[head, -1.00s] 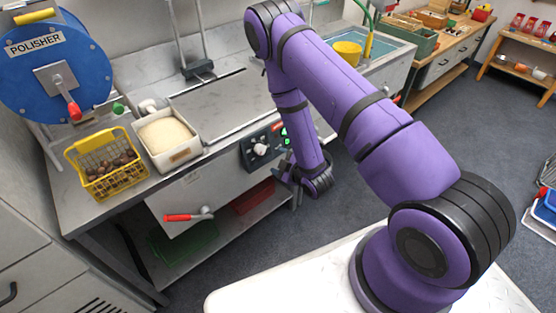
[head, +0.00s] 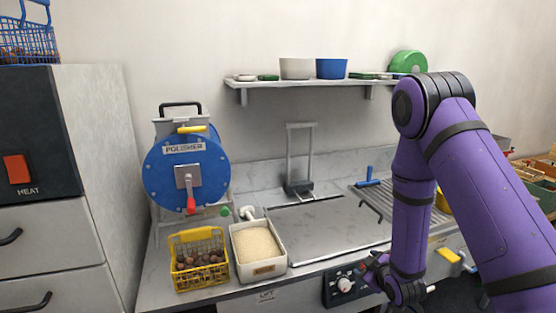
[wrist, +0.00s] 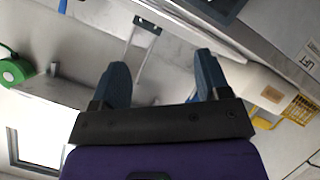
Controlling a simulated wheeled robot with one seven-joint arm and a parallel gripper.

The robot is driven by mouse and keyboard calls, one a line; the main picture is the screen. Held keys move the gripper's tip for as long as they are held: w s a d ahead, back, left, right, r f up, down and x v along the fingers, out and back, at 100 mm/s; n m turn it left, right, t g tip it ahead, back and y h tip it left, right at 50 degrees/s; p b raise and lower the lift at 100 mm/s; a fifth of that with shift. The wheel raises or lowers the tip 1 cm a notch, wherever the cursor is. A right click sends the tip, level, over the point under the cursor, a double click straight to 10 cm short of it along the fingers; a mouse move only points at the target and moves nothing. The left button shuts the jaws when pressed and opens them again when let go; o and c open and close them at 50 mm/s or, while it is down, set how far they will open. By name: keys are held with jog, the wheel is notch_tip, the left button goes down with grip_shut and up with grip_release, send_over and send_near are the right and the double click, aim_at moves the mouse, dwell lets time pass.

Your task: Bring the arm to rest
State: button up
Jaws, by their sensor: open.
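My purple arm stands at the right of the head view, folded with its lower part hanging down in front of the counter. My gripper (head: 374,271) is at the lower end, near the control knob on the counter front, and partly hidden by the wrist. In the wrist view my gripper (wrist: 162,82) shows two dark blue fingers spread wide apart with nothing between them. It is open and empty.
A yellow basket of chestnuts (head: 177,284) and a white bin of pale grain (head: 276,268) stand on the counter below a blue polisher (head: 165,175). A knob panel (head: 330,292) is close to the gripper. A wall shelf (head: 260,84) holds bowls.

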jog(key=s+d+r+m+g+h, duration=0.1)
jog(key=s+r+m+g, duration=0.15)
jog(key=r, duration=0.95)
jog(key=s+d+r+m+g+h, duration=0.1)
jog(key=s+d+r+m, duration=0.2)
jog(key=r, duration=1)
jog(key=s+r+m+g, duration=0.1)
jog(key=s+r, duration=0.3)
jog(key=s, duration=0.5)
jog(key=s+r+m+g, duration=0.1)
jog(key=s+r+m, duration=0.1)
jog(key=s+r, duration=0.3)
jog(key=s+r+m+g, duration=0.1)
jog(key=s+r, duration=0.3)
jog(key=s, duration=1)
jog(key=shift+a+r+g, duration=0.25)
jog(key=shift+a+g, duration=0.1)
jog(key=shift+w, duration=0.1)
jog(key=shift+c, duration=0.4)
